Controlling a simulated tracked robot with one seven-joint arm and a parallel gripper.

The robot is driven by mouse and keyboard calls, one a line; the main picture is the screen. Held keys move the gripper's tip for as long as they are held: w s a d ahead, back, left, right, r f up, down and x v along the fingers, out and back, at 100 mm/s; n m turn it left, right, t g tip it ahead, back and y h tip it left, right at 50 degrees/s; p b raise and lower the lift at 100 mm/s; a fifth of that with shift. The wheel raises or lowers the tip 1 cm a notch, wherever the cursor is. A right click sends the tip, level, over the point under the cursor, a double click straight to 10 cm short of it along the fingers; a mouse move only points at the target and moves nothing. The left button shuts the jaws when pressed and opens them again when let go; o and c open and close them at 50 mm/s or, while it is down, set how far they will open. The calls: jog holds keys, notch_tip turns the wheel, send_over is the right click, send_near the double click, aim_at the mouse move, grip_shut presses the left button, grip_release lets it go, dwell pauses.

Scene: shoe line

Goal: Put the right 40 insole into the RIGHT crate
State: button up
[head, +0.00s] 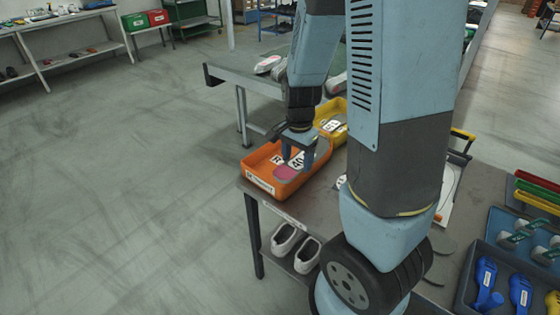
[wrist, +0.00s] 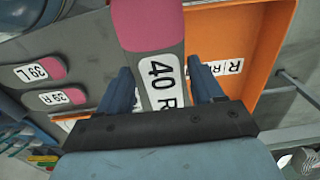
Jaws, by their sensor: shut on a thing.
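My gripper (head: 298,158) is shut on the right 40 insole (head: 286,172), grey with a pink end and a white label. In the wrist view the insole (wrist: 148,28) sits between the fingers (wrist: 160,72), its label reading 40 R. The orange crate (head: 267,188) stands at the table's corner, with a white label on its front. The insole is over the crate's opening in the head view; I cannot tell if it touches anything inside. Labels marked R (wrist: 228,68) show inside the orange crate (wrist: 265,50) in the wrist view.
A yellow crate (head: 341,128) stands just behind the orange one. Insoles marked 39 L (wrist: 38,70) and 39 R (wrist: 58,97) lie on the grey surface. White shoes (head: 285,240) stand on the lower shelf. A tray with blue things (head: 487,272) is at the right.

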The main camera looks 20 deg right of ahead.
jog(key=w+f, duration=0.3)
jog(key=w, duration=0.1)
jog(key=w+f, duration=0.3)
jog(key=w, duration=0.1)
jog(key=w+f, duration=0.3)
jog(key=w, duration=0.2)
jog(key=shift+w+a+f, duration=0.1)
jog(key=shift+a+f, duration=0.1)
jog(key=shift+a, duration=0.05)
jog(key=shift+w+f, duration=0.2)
jog(key=shift+f, duration=1.5)
jog(key=shift+f, duration=0.1)
jog(key=o, duration=1)
